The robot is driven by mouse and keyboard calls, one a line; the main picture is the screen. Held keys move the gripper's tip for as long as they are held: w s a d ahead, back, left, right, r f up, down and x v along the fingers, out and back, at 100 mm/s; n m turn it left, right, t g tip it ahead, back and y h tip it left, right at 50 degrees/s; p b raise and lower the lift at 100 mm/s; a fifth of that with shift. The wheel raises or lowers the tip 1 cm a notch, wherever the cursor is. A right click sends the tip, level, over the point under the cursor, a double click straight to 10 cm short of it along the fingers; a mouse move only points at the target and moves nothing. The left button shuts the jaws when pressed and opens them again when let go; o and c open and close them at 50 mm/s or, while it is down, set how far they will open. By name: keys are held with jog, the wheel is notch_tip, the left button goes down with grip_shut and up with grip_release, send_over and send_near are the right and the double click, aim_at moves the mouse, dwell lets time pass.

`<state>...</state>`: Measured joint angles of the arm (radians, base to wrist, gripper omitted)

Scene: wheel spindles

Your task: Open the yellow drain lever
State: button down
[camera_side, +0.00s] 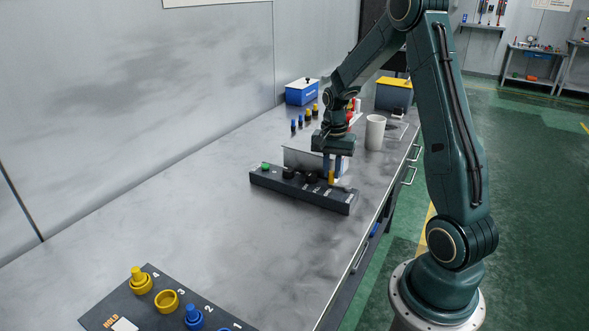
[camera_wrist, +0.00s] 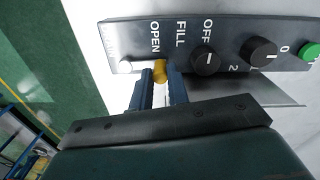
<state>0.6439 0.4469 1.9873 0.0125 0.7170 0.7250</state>
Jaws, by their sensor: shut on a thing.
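The yellow drain lever (camera_side: 331,178) stands at the right part of a black control panel (camera_side: 290,186) on the bench. My gripper (camera_side: 333,166) points down over the panel and is shut on the lever. In the wrist view the yellow lever (camera_wrist: 160,70) shows between the two blue fingertips (camera_wrist: 160,82), beside the word OPEN on the panel (camera_wrist: 225,28). Most of the lever is hidden by the fingers, so I cannot tell its exact angle.
Black knobs (camera_wrist: 207,60) and a green button (camera_side: 266,167) share the panel. A white cup (camera_side: 375,132) stands behind to the right. A spindle board (camera_side: 165,300) lies in front. Blue (camera_side: 301,92) and yellow-lidded (camera_side: 394,94) boxes stand at the back. The bench's left middle is clear.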

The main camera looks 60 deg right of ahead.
jog(key=n, duration=0.2)
jog(key=a+n, duration=0.2)
jog(key=n, duration=0.1)
jog(key=shift+s+a+n, duration=0.15)
jog(key=shift+s+n, duration=0.15)
jog(key=shift+s, duration=0.05)
jog(key=n, duration=0.1)
jog(key=s+a+n, duration=0.1)
jog(key=n, duration=0.1)
jog(key=shift+a+n, duration=0.1)
jog(key=shift+n, duration=0.2)
jog(key=shift+s+a+n, duration=0.15)
jog(key=shift+s+n, duration=0.1)
jog(key=shift+n, duration=0.4)
jog(key=shift+s+a+n, duration=0.15)
jog(key=shift+s+n, duration=0.05)
jog(key=shift+n, duration=0.45)
jog(key=c, duration=1.3)
grip_release()
jog(key=shift+c, duration=0.2)
jog(key=shift+r, duration=0.1)
notch_tip(320, 180, up, 14)
jog(key=shift+f, duration=0.2)
